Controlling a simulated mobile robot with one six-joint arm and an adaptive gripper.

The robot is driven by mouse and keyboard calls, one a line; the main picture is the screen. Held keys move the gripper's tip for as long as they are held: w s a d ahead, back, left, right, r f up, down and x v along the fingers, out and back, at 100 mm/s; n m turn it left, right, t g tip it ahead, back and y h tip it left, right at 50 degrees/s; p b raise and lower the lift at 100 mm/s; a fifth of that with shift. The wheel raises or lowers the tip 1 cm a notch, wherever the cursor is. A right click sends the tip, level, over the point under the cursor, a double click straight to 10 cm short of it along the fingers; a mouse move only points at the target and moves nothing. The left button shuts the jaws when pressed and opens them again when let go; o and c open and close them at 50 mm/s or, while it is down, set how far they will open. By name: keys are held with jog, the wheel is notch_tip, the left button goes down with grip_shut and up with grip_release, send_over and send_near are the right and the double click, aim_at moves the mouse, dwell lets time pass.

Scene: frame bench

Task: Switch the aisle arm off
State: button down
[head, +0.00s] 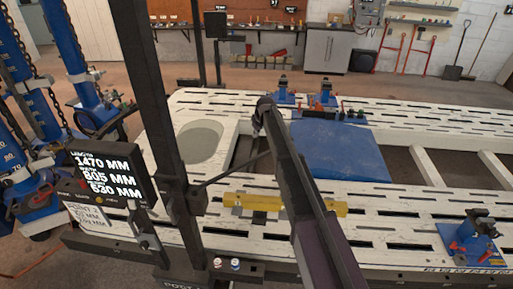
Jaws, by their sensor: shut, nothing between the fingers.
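A black upright post (158,115) stands at the near left of the bench, with a label that starts "POST" at its foot. A dark display box (107,176) on its left reads 1470 MM, 805 MM and 530 MM. Small coloured buttons (84,199) sit below the readout. Two small knobs, one red-topped (217,263) and one blue-topped (235,264), sit at the post's foot. A thin dark rod (238,168) slants from the post over the bench. My gripper (256,130) is small and dark, shut and empty, above the bench, right of the post. No switch is clearly labelled for the aisle arm.
The white slotted bench (405,197) fills the middle, with a blue plate (338,153), a yellow bar (285,204) and blue clamps (476,235). Blue cylinders with chains (66,45) crowd the left. A second post (198,40) stands behind. Open floor lies beyond the bench.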

jog(key=shift+w+a+f, duration=0.1)
jog(key=shift+f, duration=0.05)
dwell(0.4)
notch_tip(320, 180, down, 10)
jog(key=b, duration=1)
jog(key=shift+s, duration=0.2)
jog(key=shift+d, duration=0.3)
dwell(0.3)
